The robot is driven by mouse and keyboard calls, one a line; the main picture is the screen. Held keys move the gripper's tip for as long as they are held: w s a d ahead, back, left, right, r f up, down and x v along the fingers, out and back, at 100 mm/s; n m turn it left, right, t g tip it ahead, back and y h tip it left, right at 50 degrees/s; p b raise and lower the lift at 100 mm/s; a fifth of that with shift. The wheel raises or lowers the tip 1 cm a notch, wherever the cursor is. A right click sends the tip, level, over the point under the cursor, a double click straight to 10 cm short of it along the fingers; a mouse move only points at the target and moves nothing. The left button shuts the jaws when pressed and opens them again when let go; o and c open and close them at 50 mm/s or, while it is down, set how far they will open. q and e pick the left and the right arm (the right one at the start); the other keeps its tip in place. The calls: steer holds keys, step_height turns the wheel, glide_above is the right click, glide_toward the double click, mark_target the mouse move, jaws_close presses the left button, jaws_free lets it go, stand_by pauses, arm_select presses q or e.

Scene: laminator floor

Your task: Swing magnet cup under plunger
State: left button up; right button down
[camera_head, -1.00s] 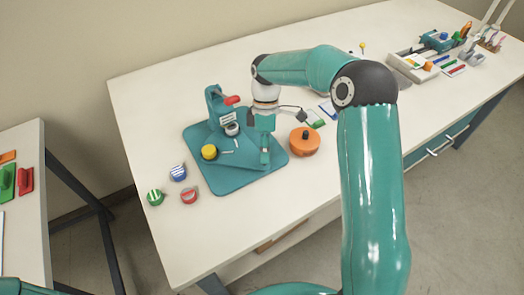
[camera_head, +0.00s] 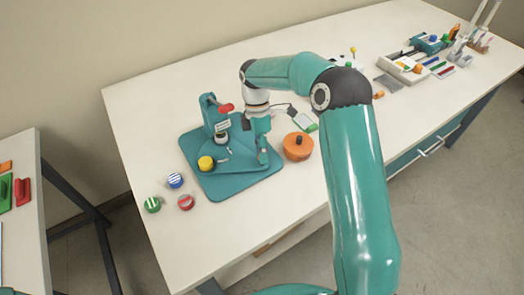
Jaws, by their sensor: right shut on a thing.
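A teal press (camera_head: 209,112) with a red lever handle (camera_head: 225,108) stands on a teal base plate (camera_head: 240,186) on the bench. A small pale and dark cup-like part (camera_head: 221,137) sits beneath its head; I cannot tell whether this is the magnet cup or the plunger. A yellow round piece (camera_head: 206,163) is at the front left of the plate. My right gripper (camera_head: 263,155) points down over the right side of the plate, shut on a part of the press. Its fingers and wrist hide the held part. My left gripper is out of view.
An orange round pot (camera_head: 297,147) stands close right of the base plate. Green (camera_head: 152,204), blue (camera_head: 175,180) and red (camera_head: 186,202) round pieces lie to the left. Trays and tools (camera_head: 415,65) fill the far right. The bench front is clear.

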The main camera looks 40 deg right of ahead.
steer(key=shift+w+d+r, duration=0.15)
steer(key=shift+w, duration=0.05)
steer(key=c, duration=1.1)
jaws_free()
steer(key=shift+o, duration=0.8)
steer(key=v, duration=1.1)
steer(key=shift+r, duration=0.35)
